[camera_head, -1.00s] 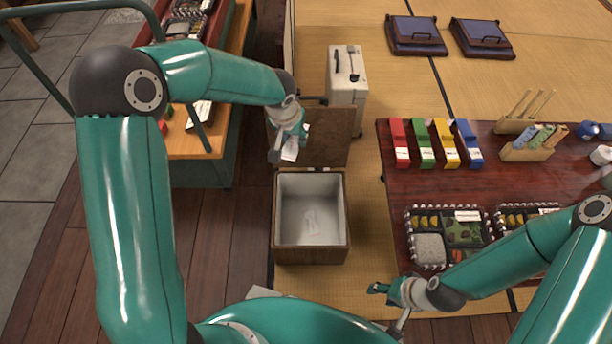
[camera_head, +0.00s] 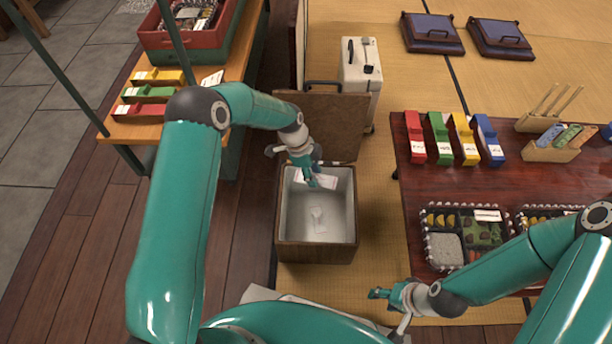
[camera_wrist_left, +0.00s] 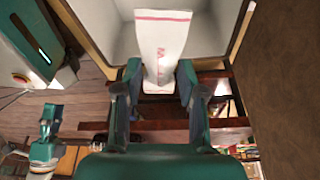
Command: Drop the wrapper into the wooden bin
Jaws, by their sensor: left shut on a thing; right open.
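The wrapper (camera_head: 327,181) is white with red print. It also shows upright between the fingers in the left wrist view (camera_wrist_left: 163,45). My left gripper (camera_head: 313,182) is shut on it, over the back part of the wooden bin's opening. The wooden bin (camera_head: 315,253) has dark wood outside and a pale lining, with its lid (camera_head: 335,125) standing open at the back. The pale inside also shows in the left wrist view (camera_wrist_left: 118,35). A small white piece (camera_head: 318,218) lies on the bin floor. My right gripper (camera_head: 380,293) is open and empty, right of the bin's front.
A white case (camera_head: 362,80) stands behind the lid. A low red-brown table (camera_head: 425,185) with lunch boxes (camera_head: 445,250) and coloured holders (camera_head: 440,137) is at the right. An orange wooden counter (camera_head: 123,128) is at the left. The floor left of the bin is clear.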

